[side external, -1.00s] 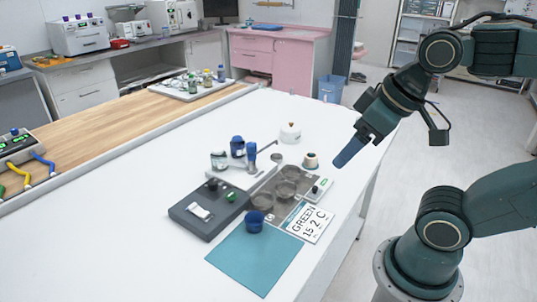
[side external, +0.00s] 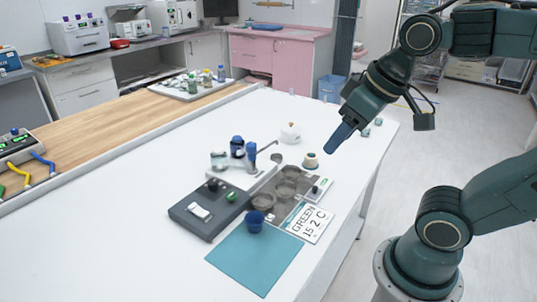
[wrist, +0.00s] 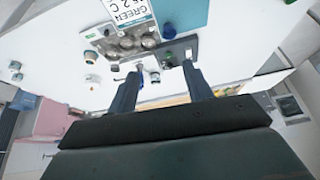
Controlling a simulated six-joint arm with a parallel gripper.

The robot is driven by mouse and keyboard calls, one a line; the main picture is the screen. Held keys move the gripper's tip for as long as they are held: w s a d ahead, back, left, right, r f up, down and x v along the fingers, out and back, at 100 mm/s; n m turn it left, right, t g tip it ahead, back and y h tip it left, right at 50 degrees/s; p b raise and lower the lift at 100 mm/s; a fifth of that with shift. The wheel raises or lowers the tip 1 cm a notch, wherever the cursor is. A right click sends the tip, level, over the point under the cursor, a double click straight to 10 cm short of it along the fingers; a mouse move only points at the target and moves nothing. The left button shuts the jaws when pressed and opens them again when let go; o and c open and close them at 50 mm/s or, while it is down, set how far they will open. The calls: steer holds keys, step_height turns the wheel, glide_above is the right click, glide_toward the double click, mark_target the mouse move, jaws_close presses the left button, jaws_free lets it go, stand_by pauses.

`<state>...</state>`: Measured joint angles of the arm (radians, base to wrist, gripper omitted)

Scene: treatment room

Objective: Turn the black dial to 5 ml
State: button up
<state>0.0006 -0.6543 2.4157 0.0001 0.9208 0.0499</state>
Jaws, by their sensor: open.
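A small black knob (side external: 213,184) stands on a dark grey box (side external: 195,222) that also carries a green button (side external: 231,197) and a white rocker switch (side external: 200,212).
A blue cup (side external: 254,221) stands by a teal mat (side external: 254,262) and a printed card (side external: 311,222). Round grey dishes (side external: 286,190), a blue-handled device (side external: 251,156), a cream-topped pot (side external: 310,160) and a white pot (side external: 290,133) stand nearby.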

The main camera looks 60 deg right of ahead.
steer(key=w+r+m+g, duration=0.1)
steer(key=w+r+m, duration=0.15)
steer(key=w, duration=0.75)
steer(key=m+g, duration=0.4)
steer(key=m, duration=0.2)
glide_above(213, 182)
step_height(213, 182, down, 15)
steer(key=shift+f, duration=0.15)
step_height(213, 182, down, 14)
steer(key=shift+r, duration=0.2)
